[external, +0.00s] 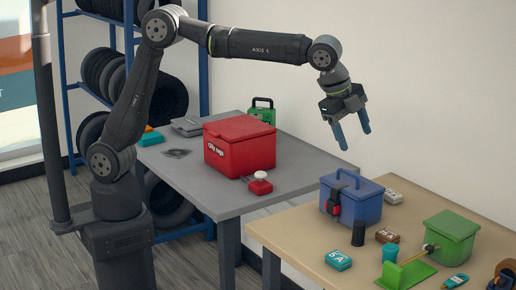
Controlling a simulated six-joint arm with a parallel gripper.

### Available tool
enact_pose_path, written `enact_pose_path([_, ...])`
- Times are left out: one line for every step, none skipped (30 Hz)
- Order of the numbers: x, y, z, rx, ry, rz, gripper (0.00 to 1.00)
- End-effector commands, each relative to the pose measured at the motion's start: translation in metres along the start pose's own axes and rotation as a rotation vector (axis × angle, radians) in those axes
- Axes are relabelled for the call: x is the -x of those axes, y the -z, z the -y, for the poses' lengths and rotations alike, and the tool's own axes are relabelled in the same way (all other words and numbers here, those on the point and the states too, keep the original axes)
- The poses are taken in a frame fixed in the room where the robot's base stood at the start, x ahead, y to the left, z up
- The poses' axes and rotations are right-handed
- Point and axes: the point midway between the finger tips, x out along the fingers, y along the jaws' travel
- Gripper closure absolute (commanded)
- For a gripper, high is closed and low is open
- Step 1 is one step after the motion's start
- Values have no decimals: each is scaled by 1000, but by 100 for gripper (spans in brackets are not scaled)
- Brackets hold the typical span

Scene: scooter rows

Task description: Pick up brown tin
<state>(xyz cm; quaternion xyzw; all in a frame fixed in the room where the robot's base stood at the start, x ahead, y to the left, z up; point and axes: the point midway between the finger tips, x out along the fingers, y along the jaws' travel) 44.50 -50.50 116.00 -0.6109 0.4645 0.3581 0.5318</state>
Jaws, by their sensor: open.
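The brown tin (387,236) is a small flat box with pale lettering on its top. It lies on the tan table (290,232), in front of the blue box and to the right of a black cylinder. My gripper (355,139) is open and empty, with its two blue fingers pointing down. It hangs in the air above the blue box, well above the tin in the picture. Nothing hides the tin.
Near the tin stand the blue lidded box (352,201), the black cylinder (358,234), a teal tin (338,260), a teal cup (390,253) and a green box (447,238). A white tin (393,196) lies behind. A red box (240,146) sits on the grey table.

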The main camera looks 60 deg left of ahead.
Motion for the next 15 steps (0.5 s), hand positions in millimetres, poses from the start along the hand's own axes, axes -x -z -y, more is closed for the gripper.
enact_pose_path([-13,2,7,8,-22,10,36])
enact_pose_path([-19,4,11,12,-37,14,36])
enact_pose_path([-30,6,17,19,-60,20,36])
enact_pose_path([-38,8,21,23,-79,24,36])
enact_pose_path([-47,9,26,27,-98,29,36])
enact_pose_path([-58,10,32,33,-124,33,36])
enact_pose_path([-67,12,36,36,-144,35,36])
enact_pose_path([-75,12,40,39,-164,38,36])
enact_pose_path([-86,12,44,43,-189,40,36])
enact_pose_path([-94,13,47,45,-206,41,36])
enact_pose_path([-101,13,50,46,-223,41,36])
enact_pose_path([-109,12,54,49,-242,41,36])
enact_pose_path([-115,12,56,50,-257,42,36])
enact_pose_path([-121,12,57,51,-270,41,36])
enact_pose_path([-126,12,60,51,-283,40,36])
